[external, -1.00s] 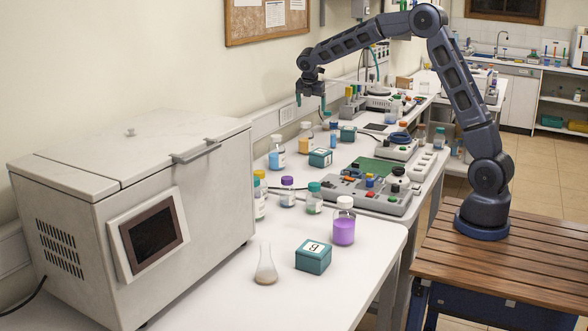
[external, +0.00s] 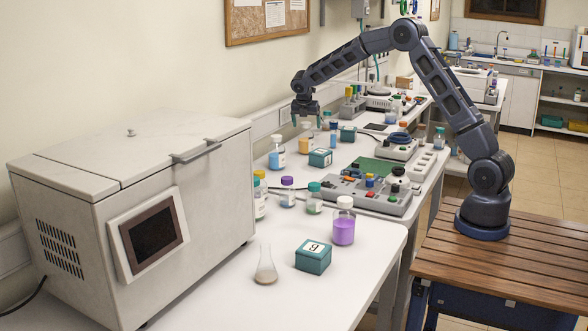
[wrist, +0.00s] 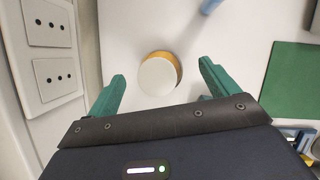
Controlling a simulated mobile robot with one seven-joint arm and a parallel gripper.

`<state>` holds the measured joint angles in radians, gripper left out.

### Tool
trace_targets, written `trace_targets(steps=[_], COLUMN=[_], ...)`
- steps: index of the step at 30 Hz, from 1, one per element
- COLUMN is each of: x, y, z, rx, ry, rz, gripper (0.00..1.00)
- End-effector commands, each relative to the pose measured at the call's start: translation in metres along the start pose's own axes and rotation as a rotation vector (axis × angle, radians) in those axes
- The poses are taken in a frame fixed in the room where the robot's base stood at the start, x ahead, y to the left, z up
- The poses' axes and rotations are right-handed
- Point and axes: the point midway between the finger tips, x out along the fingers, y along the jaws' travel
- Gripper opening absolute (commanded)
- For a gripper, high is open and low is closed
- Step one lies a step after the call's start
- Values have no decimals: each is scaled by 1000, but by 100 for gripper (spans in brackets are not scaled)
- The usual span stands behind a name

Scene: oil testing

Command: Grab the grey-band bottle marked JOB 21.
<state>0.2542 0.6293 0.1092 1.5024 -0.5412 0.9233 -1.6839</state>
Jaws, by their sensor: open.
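My gripper (external: 306,117) is open and points down over the far left part of the white bench, near the wall. Below it stands an upright bottle with orange contents and a white cap (external: 305,144). In the wrist view the round white cap (wrist: 157,77) lies between the open green fingers (wrist: 161,72), seen from above, with an orange edge around it. No finger touches it. I cannot read any JOB 21 mark or make out a grey band on any bottle. Other bottles include a blue one (external: 277,157) and a purple one (external: 344,229).
A blue object (wrist: 209,6) is close beyond the orange bottle in the wrist view. Teal boxes (external: 320,157), a control panel (external: 372,197) and a green mat (wrist: 294,84) lie to the right. The wall with sockets (wrist: 50,50) is close on the left.

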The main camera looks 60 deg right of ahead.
Motion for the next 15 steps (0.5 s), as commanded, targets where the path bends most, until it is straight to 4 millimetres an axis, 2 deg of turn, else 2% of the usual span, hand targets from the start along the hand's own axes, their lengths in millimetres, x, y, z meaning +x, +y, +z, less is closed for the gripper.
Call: trace_targets(steps=[9, 15], x=[39, 48], y=[3, 4], z=[-5, -5], rx=[0, 0], ry=[1, 0], rz=[-1, 0], gripper=[86, 86])
